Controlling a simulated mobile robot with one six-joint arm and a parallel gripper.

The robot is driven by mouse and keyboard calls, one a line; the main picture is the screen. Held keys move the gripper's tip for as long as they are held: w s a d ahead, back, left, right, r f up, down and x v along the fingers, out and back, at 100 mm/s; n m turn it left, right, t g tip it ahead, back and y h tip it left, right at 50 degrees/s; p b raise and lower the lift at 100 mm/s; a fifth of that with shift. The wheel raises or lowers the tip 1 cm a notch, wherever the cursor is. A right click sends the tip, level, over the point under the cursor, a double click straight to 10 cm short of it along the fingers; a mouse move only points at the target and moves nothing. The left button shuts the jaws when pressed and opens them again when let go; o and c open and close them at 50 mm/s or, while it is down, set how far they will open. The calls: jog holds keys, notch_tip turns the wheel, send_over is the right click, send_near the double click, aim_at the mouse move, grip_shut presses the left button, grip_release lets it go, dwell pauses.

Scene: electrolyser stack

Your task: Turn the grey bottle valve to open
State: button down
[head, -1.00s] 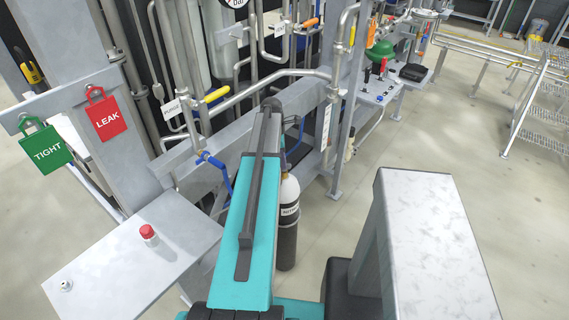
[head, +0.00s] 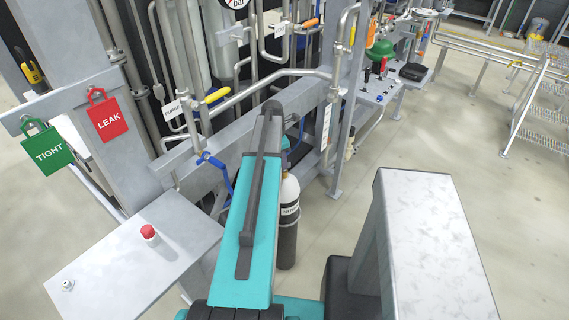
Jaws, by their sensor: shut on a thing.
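The gas bottle (head: 288,222) stands upright on the floor just right of my arm. It has a dark grey body, a white shoulder and a label with writing too small to read. My teal and dark grey arm reaches forward over the middle of the head view and covers the bottle's left side and top. The grey valve at the bottle's top is hidden behind the arm, so its position cannot be seen. My gripper is hidden as well.
A steel pipe frame (head: 240,130) stands behind the bottle, with a yellow-handled valve (head: 217,95) and a blue-handled valve (head: 212,160). Green TIGHT (head: 47,150) and red LEAK (head: 107,118) tags hang left.

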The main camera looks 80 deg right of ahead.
jog(key=shift+d+r+n, duration=0.1)
jog(key=shift+n, duration=0.9)
jog(key=shift+s+n+t+h+p, duration=0.1)
jog(key=shift+n+t+h+p, duration=0.3)
jog(key=shift+n, duration=1.7)
jog(key=c, duration=1.7)
grip_release()
jog(key=shift+r, duration=0.1)
jog(key=shift+r+p, duration=1.95)
jog(key=shift+r, duration=1.4)
